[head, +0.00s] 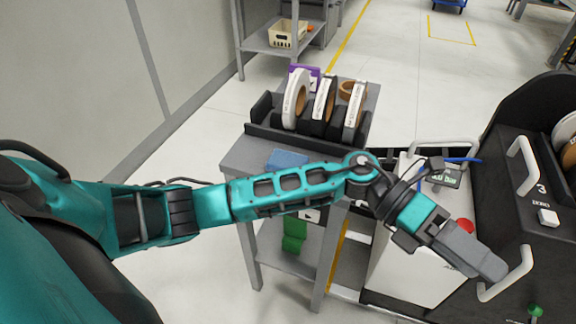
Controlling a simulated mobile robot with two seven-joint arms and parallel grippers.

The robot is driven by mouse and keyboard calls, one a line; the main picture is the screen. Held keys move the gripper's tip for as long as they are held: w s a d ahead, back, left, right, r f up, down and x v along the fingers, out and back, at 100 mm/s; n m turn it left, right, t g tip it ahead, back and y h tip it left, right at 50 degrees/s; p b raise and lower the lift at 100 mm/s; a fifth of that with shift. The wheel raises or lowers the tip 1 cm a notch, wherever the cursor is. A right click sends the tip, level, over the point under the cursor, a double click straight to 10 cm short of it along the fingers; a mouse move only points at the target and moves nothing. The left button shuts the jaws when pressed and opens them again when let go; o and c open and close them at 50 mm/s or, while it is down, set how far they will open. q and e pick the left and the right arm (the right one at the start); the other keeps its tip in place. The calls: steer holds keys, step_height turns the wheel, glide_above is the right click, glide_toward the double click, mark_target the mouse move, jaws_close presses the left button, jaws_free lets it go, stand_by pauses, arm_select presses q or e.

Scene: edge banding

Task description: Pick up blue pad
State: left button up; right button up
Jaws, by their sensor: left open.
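The blue pad (287,157) lies on the grey table (238,158), in front of the black rack. My left forearm crosses just in front of it and may hide its near edge. My left gripper (484,262) is far to the right of the pad, in front of the black machine and close to its handle. It is open; I see nothing held in it. My right gripper is not in view.
Several edge-band rolls (295,99) stand in the black rack (262,132) on the table. Green items (293,236) sit on the lower shelf. Floor is clear at left.

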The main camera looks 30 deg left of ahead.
arm_select(q)
steer(key=w+a+f+m+g+y, duration=0.1)
steer(key=w+a+f+m+y, duration=0.1)
steer(key=a+f+m+y, duration=0.4)
steer(key=t+y+b, duration=0.2)
steer(key=t+y, duration=0.2)
steer(key=y, duration=1.1)
glide_toward(291, 161)
steer(key=x, duration=0.2)
steer(key=shift+w+f, duration=0.25)
steer(key=shift+f, duration=0.05)
steer(key=x, duration=0.6)
steer(key=shift+s+a+f, duration=0.15)
steer(key=shift+s+a, duration=0.05)
steer(key=shift+m, duration=0.3)
steer(key=c, duration=1.1)
